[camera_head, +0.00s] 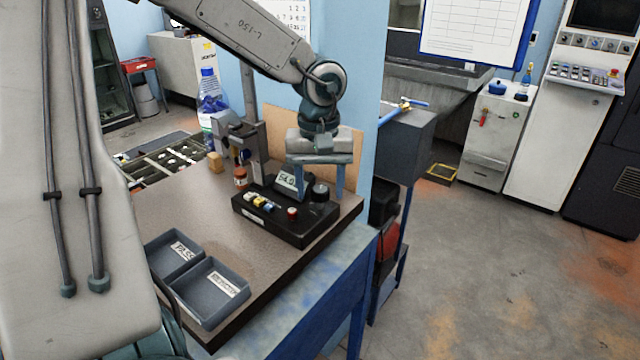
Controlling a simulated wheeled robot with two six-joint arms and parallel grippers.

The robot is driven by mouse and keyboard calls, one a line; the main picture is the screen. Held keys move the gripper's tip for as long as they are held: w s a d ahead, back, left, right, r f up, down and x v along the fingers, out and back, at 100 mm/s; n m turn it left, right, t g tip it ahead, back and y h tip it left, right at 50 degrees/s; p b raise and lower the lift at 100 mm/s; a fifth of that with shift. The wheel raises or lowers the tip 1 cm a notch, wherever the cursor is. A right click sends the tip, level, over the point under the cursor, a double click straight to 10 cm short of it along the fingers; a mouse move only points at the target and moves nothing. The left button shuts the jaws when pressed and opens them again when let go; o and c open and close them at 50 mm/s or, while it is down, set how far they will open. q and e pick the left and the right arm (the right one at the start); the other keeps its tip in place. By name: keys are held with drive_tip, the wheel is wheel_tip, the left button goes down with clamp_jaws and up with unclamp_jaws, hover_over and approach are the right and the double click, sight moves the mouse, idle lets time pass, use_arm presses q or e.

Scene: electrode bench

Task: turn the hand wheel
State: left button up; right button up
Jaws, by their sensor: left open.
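My left gripper (319,182) points down over the right part of a black control box (270,218) on the bench. Its two blue-grey fingers are apart, with nothing seen held between them. A dark round knob (320,192) on the box shows between and just below the fingertips; I cannot tell whether they touch it. A grey upright stand (251,110) with a dark mechanism stands behind the box, left of the gripper. No hand wheel shows clearly; I cannot tell whether the knob or a part of the stand is it. My right gripper is not in view.
The box carries a tilted display (287,180) and several coloured buttons. Two labelled grey trays (212,292) lie at the front. The brown bench top (190,205) is clear between.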

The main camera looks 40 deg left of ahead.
sight(320, 188)
use_arm(q)
drive_tip(key=shift+r, duration=0.5)
wheel_tip(320, 188, up, 5)
drive_tip(key=shift+a+r, duration=0.1)
drive_tip(key=shift+r, duration=0.1)
wheel_tip(320, 188, up, 4)
drive_tip(key=p, duration=0.3)
drive_tip(key=shift+r, duration=0.2)
drive_tip(key=shift+s, duration=0.1)
